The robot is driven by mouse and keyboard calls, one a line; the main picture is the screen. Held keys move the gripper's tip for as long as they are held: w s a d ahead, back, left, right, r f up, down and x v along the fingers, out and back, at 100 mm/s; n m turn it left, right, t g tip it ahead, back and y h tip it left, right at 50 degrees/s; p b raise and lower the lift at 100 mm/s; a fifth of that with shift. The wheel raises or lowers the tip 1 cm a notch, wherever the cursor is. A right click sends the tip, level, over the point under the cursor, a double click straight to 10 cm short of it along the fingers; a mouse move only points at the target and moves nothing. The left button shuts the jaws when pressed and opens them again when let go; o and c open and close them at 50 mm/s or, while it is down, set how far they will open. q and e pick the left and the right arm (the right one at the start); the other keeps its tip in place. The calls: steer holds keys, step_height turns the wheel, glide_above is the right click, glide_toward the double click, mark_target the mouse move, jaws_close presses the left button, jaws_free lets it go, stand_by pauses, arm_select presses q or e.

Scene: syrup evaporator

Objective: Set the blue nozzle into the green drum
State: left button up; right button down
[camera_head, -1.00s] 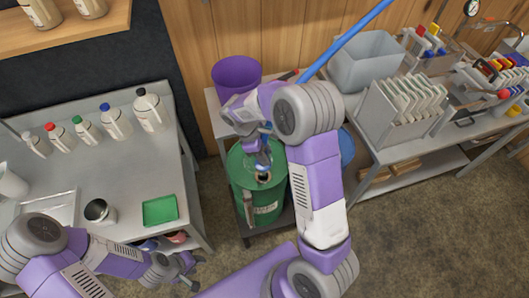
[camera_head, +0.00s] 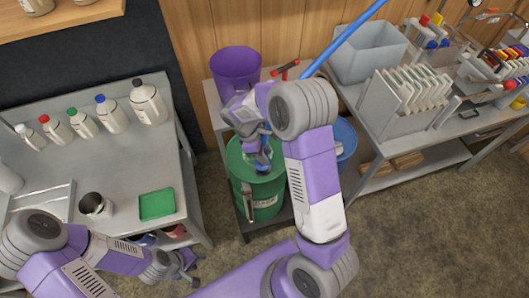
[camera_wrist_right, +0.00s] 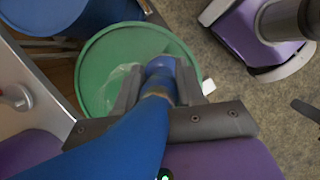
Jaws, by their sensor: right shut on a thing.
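The green drum (camera_head: 258,200) stands on a low stand in the middle of the head view. My right gripper (camera_head: 262,155) is over the drum top, shut on the blue nozzle (camera_head: 263,163). In the right wrist view the nozzle (camera_wrist_right: 160,72) sits between the jaws (camera_wrist_right: 158,95), pointing at the lid. The jaws and nozzle hide the opening, so I cannot tell whether the tip is inside. My left gripper (camera_head: 187,271) is empty with fingers apart, low beside the left table.
A purple bucket (camera_head: 236,70) stands behind the drum, and a blue drum (camera_head: 345,143) is to its right. A blue hose (camera_head: 345,35) runs above. The left table (camera_head: 110,185) holds several bottles and a green tray (camera_head: 157,204). A right bench holds a grey bin (camera_head: 365,55).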

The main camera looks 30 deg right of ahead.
steer(key=shift+f, duration=0.1)
steer(key=shift+f+b, duration=0.85)
steer(key=shift+f, duration=0.55)
jaws_free()
steer(key=p+v, duration=0.6)
steer(key=v, duration=0.2)
steer(key=shift+p, duration=0.3)
stand_by(0.7)
